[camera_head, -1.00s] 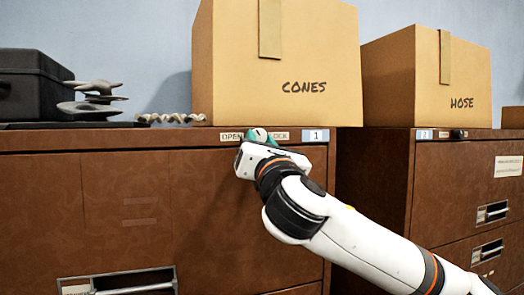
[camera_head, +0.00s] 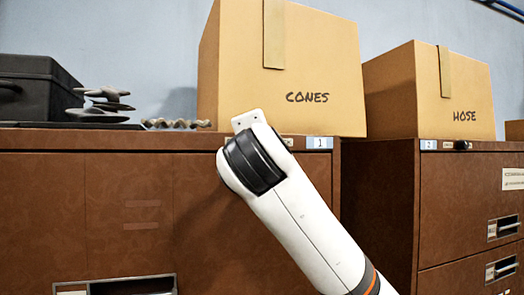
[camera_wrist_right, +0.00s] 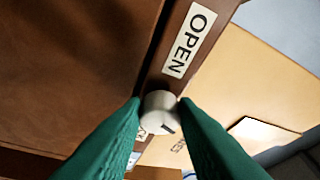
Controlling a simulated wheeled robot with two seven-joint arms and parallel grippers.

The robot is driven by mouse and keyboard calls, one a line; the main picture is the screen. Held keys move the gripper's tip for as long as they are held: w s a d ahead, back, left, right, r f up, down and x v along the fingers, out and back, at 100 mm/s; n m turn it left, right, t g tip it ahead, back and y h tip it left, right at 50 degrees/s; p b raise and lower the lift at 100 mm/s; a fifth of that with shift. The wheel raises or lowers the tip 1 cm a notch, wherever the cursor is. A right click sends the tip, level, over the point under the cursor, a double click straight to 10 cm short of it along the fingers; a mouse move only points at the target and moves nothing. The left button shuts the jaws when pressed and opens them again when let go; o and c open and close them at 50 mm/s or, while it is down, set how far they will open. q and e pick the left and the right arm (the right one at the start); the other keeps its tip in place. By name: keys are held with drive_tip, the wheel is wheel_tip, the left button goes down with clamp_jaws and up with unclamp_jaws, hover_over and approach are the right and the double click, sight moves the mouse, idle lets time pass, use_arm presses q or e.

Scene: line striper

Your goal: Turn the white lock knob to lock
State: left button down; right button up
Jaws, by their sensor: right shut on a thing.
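The white lock knob (camera_wrist_right: 160,112) shows in the right wrist view, with a dark mark on the lower right of its face. My right gripper (camera_wrist_right: 160,101) is shut on it, one green finger on each side. The OPEN label (camera_wrist_right: 187,40) is above and to the right of the knob in that view. The other label is mostly hidden behind the left finger. In the head view my right wrist covers the knob and the fingers at the top edge of the brown left cabinet (camera_head: 130,190). My left gripper is not in view.
A CONES box (camera_head: 310,75) stands on the left cabinet behind my wrist. A HOSE box (camera_head: 440,95) stands on the right cabinet (camera_head: 470,200). A black case (camera_head: 35,90) and dark stacked discs (camera_head: 103,105) are on the left. A number 1 tag (camera_head: 320,143) is beside my wrist.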

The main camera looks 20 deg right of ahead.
drive_tip(key=shift+r+m+g+b, duration=0.15)
drive_tip(key=shift+m+g, duration=0.3)
drive_tip(key=shift+m, duration=0.6)
drive_tip(key=shift+m+g+b, duration=0.2)
drive_tip(key=shift+m+g, duration=0.25)
drive_tip(key=shift+m, duration=0.6)
drive_tip(key=o, duration=1)
drive_tip(key=b+v, duration=0.9)
drive_tip(key=v, duration=0.3)
drive_tip(key=shift+r, duration=0.1)
